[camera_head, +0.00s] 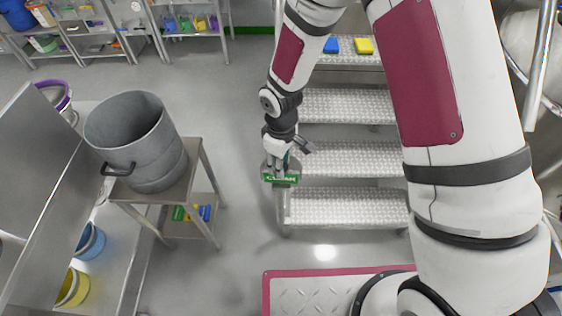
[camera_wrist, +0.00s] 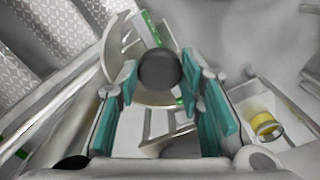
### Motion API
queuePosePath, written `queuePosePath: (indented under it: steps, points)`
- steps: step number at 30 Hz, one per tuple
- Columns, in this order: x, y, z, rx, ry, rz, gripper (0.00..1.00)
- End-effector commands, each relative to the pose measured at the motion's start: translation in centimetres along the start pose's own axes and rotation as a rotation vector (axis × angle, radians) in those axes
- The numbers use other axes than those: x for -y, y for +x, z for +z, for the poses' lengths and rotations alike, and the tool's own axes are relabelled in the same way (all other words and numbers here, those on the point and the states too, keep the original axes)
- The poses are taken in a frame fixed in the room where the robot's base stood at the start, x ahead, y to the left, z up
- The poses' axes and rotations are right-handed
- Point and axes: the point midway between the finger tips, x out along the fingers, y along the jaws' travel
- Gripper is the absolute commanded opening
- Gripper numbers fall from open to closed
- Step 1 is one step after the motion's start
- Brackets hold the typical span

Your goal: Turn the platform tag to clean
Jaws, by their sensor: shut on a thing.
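The platform tag (camera_head: 281,179) shows in the head view as a green strip with white lettering, at the left edge of the metal steps. Its lettering is too small to read surely. My gripper (camera_head: 284,158) is just above and behind it, pointing down. In the wrist view, a dark round knob (camera_wrist: 160,69) sits between the teal finger pads, and my gripper (camera_wrist: 167,85) is shut on it. A grey disc (camera_wrist: 117,48) and a green strip (camera_wrist: 148,29) show behind the knob. The fingers partly hide the disc.
Metal steps (camera_head: 345,155) rise right of my gripper, with a blue and a yellow item on an upper tread. A grey drum (camera_head: 135,140) stands on a small table at left. A red-edged plate (camera_head: 320,292) lies in front. Floor between drum and steps is clear.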

Motion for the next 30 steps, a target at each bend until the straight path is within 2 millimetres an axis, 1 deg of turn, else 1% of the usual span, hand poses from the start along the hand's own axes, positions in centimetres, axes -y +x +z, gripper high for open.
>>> queuePosePath:
  steps: [6, 20, 21, 23, 24, 30]
  points:
    - [-0.06, 0.00, -0.16, -0.004, -0.053, 0.001, 0.06]
    - [-0.01, -0.02, -0.18, -0.004, -0.066, 0.001, 0.06]
    - [-0.01, -0.02, -0.18, -0.004, -0.066, 0.001, 0.39]
    - [-0.01, -0.02, -0.18, -0.004, -0.066, 0.001, 0.52]
    - [0.00, -0.02, -0.16, -0.003, -0.065, 0.001, 0.55]
    - [0.01, -0.01, -0.09, -0.002, -0.064, 0.001, 0.55]
